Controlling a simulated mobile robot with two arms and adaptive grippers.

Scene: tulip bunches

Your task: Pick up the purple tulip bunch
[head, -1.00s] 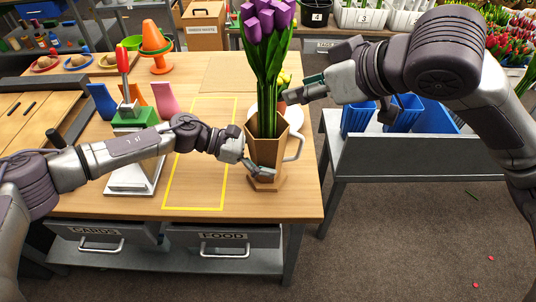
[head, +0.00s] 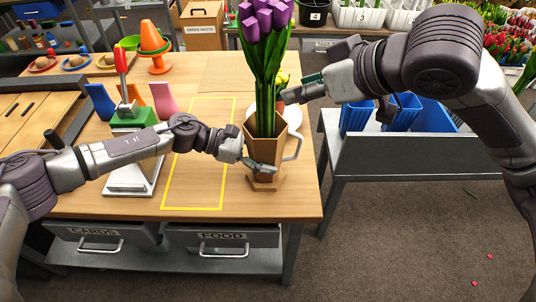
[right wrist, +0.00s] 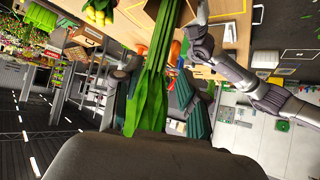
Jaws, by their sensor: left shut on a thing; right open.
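The purple tulip bunch (head: 264,22) stands upright in a brown faceted pitcher (head: 266,158) with a white handle, near the table's right edge. Its green stems and leaves also run through the right wrist view (right wrist: 155,85). My left gripper (head: 250,157) is shut on the pitcher, low on its front left side. My right gripper (head: 288,95) is open just right of the stems, above the pitcher's rim. In the right wrist view its fingers (right wrist: 160,102) lie on either side of the stems, which look loose between them. The lower stems are hidden inside the pitcher.
A yellow-taped rectangle (head: 165,190) is mostly clear. Blue bins (head: 405,112) sit on a grey cart at right.

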